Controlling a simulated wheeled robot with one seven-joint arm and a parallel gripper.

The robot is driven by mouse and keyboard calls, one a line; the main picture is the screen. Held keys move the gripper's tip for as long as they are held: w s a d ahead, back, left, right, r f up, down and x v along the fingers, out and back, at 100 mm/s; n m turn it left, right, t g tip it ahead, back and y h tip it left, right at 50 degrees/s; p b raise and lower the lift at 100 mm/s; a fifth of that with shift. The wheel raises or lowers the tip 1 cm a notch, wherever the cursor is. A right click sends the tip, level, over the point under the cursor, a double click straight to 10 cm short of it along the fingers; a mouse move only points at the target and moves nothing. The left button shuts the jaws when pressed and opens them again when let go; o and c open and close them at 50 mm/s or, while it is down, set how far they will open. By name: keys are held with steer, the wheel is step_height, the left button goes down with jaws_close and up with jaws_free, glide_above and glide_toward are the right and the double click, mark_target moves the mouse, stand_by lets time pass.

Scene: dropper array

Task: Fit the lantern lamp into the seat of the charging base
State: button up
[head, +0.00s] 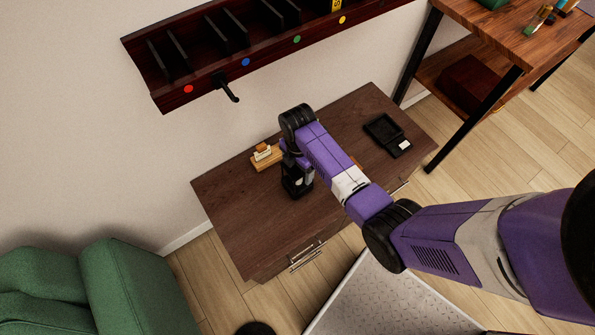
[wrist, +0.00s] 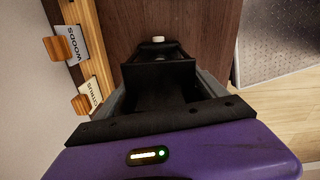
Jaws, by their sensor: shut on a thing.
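My gripper (head: 295,168) is low over the left-middle part of the dark brown cabinet top. In the wrist view my gripper (wrist: 160,85) is shut on a black, box-like body, which I take to be the lantern lamp (wrist: 160,92). The lamp (head: 297,187) shows in the head view as a dark shape below my wrist, partly hidden by it. It looks upright. I cannot tell whether its underside touches anything. A small white knob-like part (wrist: 158,39) shows just beyond it. The charging base is not clearly identifiable; a black piece around the lamp may belong to it.
A flat black tray-like device (head: 382,131) with a white square lies right of my arm on the cabinet top (head: 235,205). A dark wall rack (head: 215,80) hangs above.

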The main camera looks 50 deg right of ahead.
steer(key=shift+r, duration=0.15)
step_height(320, 180, up, 20)
steer(key=p, duration=0.2)
steer(key=shift+p, duration=0.4)
